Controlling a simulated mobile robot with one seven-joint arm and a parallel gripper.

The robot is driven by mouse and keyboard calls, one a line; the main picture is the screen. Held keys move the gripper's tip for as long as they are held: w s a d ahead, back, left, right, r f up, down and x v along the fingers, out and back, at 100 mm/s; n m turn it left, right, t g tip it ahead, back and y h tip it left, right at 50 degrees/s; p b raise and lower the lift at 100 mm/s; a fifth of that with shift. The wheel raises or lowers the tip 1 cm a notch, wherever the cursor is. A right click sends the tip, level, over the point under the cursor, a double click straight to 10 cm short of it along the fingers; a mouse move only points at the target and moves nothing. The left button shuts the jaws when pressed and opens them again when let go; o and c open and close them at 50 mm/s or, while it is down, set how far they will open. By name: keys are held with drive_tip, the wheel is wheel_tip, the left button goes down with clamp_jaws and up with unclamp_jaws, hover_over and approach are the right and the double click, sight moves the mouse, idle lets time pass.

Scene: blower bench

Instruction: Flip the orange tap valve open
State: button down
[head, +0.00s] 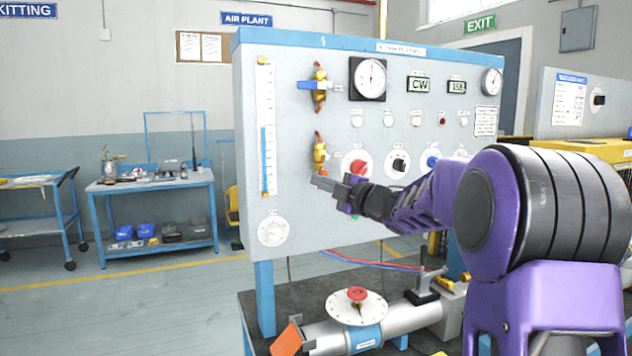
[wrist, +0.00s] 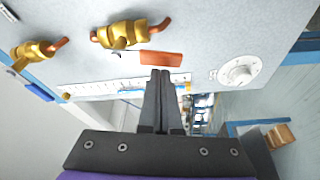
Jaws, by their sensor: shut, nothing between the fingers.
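The orange tap valve is the lower brass valve (head: 320,155) on the grey panel, and its body also shows in the wrist view (wrist: 122,34). Its flat orange handle (wrist: 161,58) lies sideways in the wrist view, just beyond my fingertips. In the head view only a small part of the handle shows beside my gripper (head: 345,188). My gripper (wrist: 160,73) is shut and empty, its fingertips close to the handle. I cannot tell whether they touch it.
A similar brass valve with a blue handle (head: 318,86) sits above on the panel (head: 290,150). A red knob (head: 357,163) and a black knob (head: 398,164) are right of the orange valve. A steel pipe with an orange paddle (head: 287,341) lies below.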

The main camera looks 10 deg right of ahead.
drive_tip(key=shift+w+d+f+n+g+h, duration=0.15)
drive_tip(key=shift+d+f+n+g, duration=0.15)
drive_tip(key=shift+n, duration=0.5)
drive_tip(key=shift+d+f+n+g+h, duration=0.15)
drive_tip(key=shift+d+n, duration=0.25)
drive_tip(key=shift+n, duration=0.4)
drive_tip(key=shift+r, duration=0.1)
